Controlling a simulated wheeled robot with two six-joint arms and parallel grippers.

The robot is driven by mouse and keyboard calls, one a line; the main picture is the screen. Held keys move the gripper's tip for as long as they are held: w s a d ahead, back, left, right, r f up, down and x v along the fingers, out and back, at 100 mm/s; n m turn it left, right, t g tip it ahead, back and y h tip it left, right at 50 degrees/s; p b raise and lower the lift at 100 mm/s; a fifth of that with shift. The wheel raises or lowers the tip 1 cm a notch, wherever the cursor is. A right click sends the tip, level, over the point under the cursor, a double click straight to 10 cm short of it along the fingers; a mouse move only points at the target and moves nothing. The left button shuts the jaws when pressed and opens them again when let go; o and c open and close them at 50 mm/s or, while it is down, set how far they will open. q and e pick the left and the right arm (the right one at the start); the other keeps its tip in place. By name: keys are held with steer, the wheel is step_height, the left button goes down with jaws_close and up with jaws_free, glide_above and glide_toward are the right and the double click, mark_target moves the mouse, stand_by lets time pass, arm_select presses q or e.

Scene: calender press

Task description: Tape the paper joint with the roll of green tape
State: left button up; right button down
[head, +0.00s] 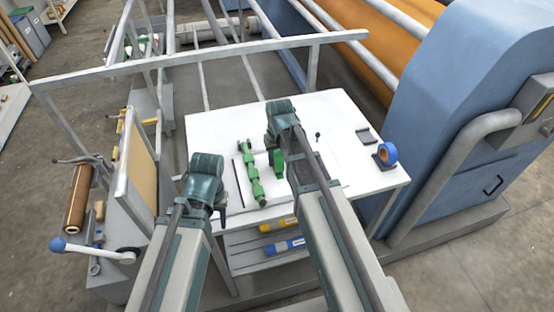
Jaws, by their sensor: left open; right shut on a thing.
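The white table (340,110) stands in the middle of the head view with pale paper on it. I cannot make out the paper joint. My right gripper (275,150) is over the table, largely hidden by its wrist. It is shut on a small green thing, seemingly the roll of green tape (278,163). A long green piece with several block-like parts (251,168) lies to its left, beside a thin dark strip (238,183). My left gripper (221,212) is open and empty near the table's front left edge; its fingers are mostly hidden.
A blue roll on a dark holder (387,154) and a small grey plate (366,136) are at the table's right. Yellow and blue rolls (284,246) lie on the shelf below. A metal rail (200,62) crosses behind; the blue press (450,110) stands right.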

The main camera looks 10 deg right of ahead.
steer(key=shift+w, duration=0.25)
arm_select(q)
steer(key=shift+w, duration=0.1)
arm_select(e)
steer(key=shift+w, duration=0.45)
steer(key=shift+w, duration=0.15)
steer(key=shift+w, duration=0.3)
steer(key=shift+w, duration=0.1)
steer(key=shift+w, duration=0.5)
